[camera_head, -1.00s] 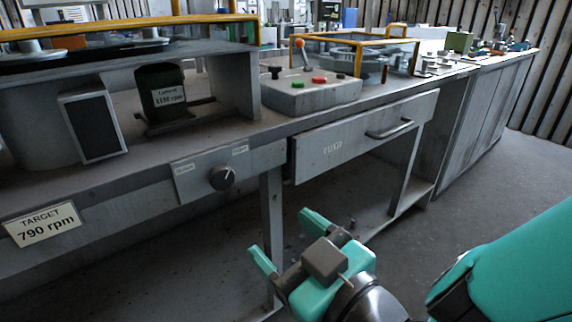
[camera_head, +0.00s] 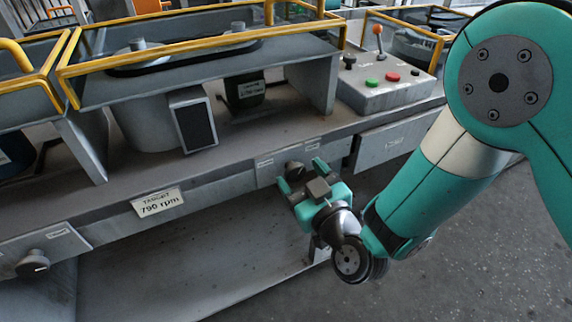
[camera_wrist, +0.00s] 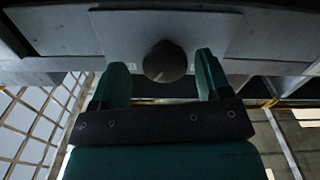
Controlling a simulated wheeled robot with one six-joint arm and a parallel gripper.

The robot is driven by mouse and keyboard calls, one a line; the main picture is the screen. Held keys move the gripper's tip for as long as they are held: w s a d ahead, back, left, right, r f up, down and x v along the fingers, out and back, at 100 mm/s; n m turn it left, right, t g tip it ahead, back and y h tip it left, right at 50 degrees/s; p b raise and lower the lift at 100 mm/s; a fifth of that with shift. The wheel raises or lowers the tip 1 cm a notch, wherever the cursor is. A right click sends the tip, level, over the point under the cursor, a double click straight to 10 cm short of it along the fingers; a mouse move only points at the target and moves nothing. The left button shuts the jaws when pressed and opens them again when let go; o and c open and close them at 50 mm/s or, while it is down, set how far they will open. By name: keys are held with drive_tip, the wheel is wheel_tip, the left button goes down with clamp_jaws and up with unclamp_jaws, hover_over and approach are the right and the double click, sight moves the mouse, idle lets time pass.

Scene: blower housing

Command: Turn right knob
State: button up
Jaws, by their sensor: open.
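The right knob (camera_head: 294,169) is a dark round dial on a grey plate on the bench's front rail, partly hidden by my gripper in the head view. In the wrist view the knob (camera_wrist: 165,62) shows between my two teal fingers, near their tips, with a gap on each side. My gripper (camera_head: 300,176) is open and faces the knob. In the wrist view my gripper (camera_wrist: 165,75) holds nothing, and I cannot tell whether the tips reach past the knob's face.
A second knob (camera_head: 32,263) sits on the rail at the lower left. A label (camera_head: 158,202) reads "TARGET 790 rpm". A drawer (camera_head: 385,142) is right of the knob, below a control box (camera_head: 385,88) with buttons and a lever. Yellow-framed guards stand above the bench.

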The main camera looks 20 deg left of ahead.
drive_tip(key=shift+s+a, duration=0.1)
drive_tip(key=shift+a, duration=0.15)
drive_tip(key=c, duration=0.9)
drive_tip(key=shift+d, duration=0.1)
drive_tip(key=shift+c, duration=0.2)
drive_tip(key=shift+m, duration=0.4)
drive_tip(key=m+b, duration=0.1)
drive_tip(key=m, duration=0.4)
drive_tip(key=shift+m, duration=0.3)
drive_tip(key=m+b, duration=0.1)
drive_tip(key=m, duration=0.4)
drive_tip(key=shift+r+b, duration=0.1)
drive_tip(key=shift+b, duration=0.2)
drive_tip(key=shift+m, duration=0.3)
